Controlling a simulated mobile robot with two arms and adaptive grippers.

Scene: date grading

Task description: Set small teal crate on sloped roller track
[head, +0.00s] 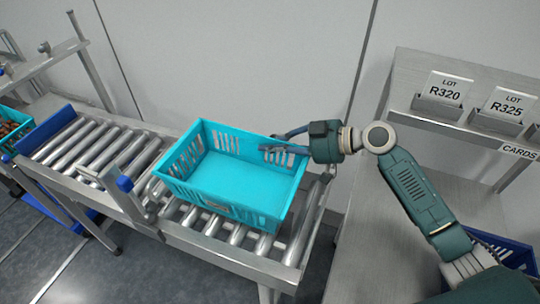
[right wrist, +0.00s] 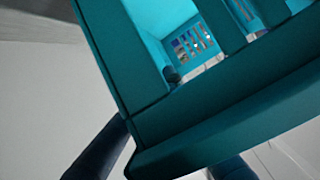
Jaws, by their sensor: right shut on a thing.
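The small teal crate (head: 240,184) is empty and has slotted walls. In the head view it is over the right end of the sloped roller track (head: 132,156), roughly level; I cannot tell whether its base touches the rollers. My right gripper (head: 280,142) comes from the right and is shut on the crate's right rear wall. In the right wrist view the crate wall (right wrist: 215,105) fills the upper part, with the dark fingers at its lower edge. My left gripper is not in view.
A metal post with a blue cap (head: 125,184) stands at the track's front edge, left of the crate. Another teal crate with brown contents (head: 12,122) is at the far left. A steel bench with a card shelf (head: 440,122) is on the right, with a dark blue crate (head: 505,250) below.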

